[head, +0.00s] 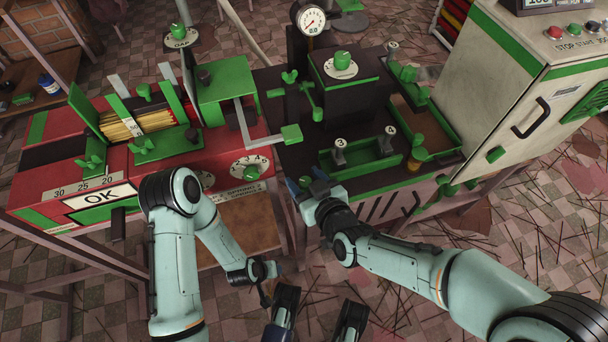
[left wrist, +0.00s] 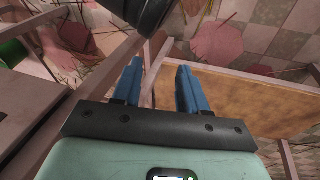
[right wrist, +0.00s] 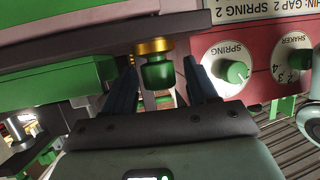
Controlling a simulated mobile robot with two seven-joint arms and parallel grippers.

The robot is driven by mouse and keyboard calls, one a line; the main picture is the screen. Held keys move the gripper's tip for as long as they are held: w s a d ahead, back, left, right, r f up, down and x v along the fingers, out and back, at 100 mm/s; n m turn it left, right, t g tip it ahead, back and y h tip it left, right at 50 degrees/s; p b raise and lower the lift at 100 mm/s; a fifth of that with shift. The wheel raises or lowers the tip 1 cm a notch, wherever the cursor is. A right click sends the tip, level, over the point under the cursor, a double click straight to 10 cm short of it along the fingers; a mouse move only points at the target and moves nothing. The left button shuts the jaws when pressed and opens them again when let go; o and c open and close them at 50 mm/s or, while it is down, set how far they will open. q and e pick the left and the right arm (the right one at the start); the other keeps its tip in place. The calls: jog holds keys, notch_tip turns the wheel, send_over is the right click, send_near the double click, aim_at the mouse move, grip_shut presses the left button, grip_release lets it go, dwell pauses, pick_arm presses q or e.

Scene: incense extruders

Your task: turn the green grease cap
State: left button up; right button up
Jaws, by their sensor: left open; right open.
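A green cap (right wrist: 157,76) hangs below a brass collar (right wrist: 154,46) under a dark machine edge in the right wrist view; I take it for the grease cap. My right gripper (right wrist: 160,68) is open, with one blue finger on each side of the cap and a gap to each. I cannot tell whether the fingertips reach past it. In the head view my right gripper (head: 309,181) is at the near left corner of the dark machine, and the cap is not visible there. My left gripper (left wrist: 161,68) is open and empty, low by the red machine's legs.
The red machine (head: 110,180) and dark machine (head: 300,150) stand side by side. A brown shelf (left wrist: 240,105) lies beside my left gripper.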

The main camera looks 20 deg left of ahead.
jog(key=c, duration=1)
jog(key=shift+o, duration=0.2)
jog(key=shift+s+p, duration=0.1)
jog(key=shift+p, duration=0.25)
jog(key=m+t+h+p, duration=0.1)
jog(key=m+h+p, duration=0.2)
jog(key=m+t+h+p, duration=0.2)
jog(key=h+p, duration=0.1)
jog(key=shift+a+r+m+p, duration=0.1)
jog(key=shift+r+m+p, duration=0.05)
jog(key=shift+m+p, duration=0.25)
pick_arm(q)
jog(key=s+d+r+g+h+p, duration=0.2)
jog(key=s+d+r+g, duration=0.2)
jog(key=s+r, duration=0.6)
jog(key=shift+s+d+r+m+p, duration=0.4)
jog(key=shift+s+d, duration=0.25)
jog(key=shift+s, duration=0.3)
pick_arm(e)
jog(key=shift+m+t+h, duration=0.4)
jog(key=shift+m+h, duration=1.2)
jog(key=shift+h, duration=0.2)
jog(key=o, duration=1)
jog(key=shift+c, duration=0.2)
